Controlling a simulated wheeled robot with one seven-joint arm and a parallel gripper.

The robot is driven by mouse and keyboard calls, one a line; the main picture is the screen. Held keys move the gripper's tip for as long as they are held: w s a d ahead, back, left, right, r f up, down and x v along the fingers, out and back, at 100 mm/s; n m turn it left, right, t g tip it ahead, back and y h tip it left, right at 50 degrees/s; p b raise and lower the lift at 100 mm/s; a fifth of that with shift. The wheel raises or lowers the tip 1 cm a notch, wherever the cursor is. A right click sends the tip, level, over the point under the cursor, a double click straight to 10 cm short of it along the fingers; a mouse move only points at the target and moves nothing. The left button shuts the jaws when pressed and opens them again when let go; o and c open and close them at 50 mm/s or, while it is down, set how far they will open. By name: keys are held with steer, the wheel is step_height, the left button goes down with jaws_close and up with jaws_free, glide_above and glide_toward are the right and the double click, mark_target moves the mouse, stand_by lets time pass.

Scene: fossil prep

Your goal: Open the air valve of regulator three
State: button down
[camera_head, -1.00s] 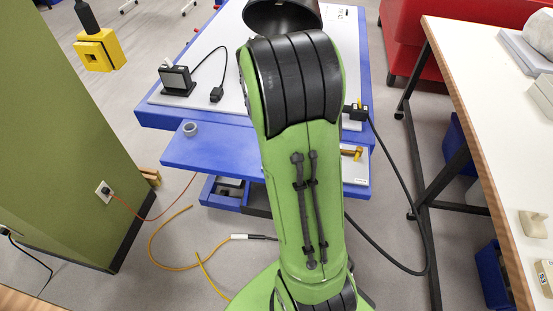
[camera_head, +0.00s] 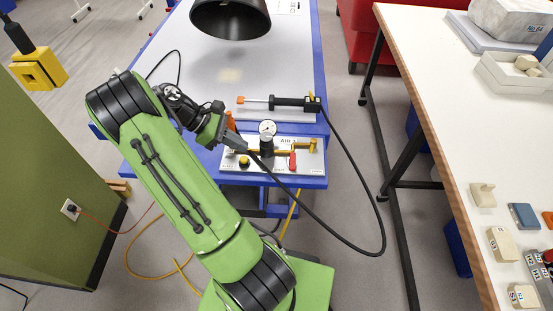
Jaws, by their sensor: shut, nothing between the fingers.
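A white regulator panel (camera_head: 312,166) lies on the near end of the blue-edged bench. It carries a round pressure gauge (camera_head: 267,128), a brass pipe, a yellow knob (camera_head: 244,161), a red lever (camera_head: 292,160) and a brass fitting at its right end. A label reads "AIR" with a number too small to read surely. The red lever points toward the near edge, crossways to the pipe. My gripper (camera_head: 240,144) is shut and empty over the panel's left part, left of the gauge and red lever. I cannot tell whether it touches anything.
A black and grey tool with an orange tip (camera_head: 278,103) lies behind the panel, its black cable looping right to the floor. A dark hood (camera_head: 231,18) hangs over the bench. A white table (camera_head: 430,90) with specimens stands right. A green cabinet (camera_head: 50,180) stands left.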

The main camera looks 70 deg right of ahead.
mark_target(292, 164)
steer(key=b+x, duration=0.3)
steer(key=x, duration=0.6)
steer(key=shift+s+f, duration=0.1)
steer(key=shift+f, duration=0.1)
steer(key=s, duration=0.4)
steer(key=shift+d+b, duration=0.3)
steer(key=shift+d, duration=0.1)
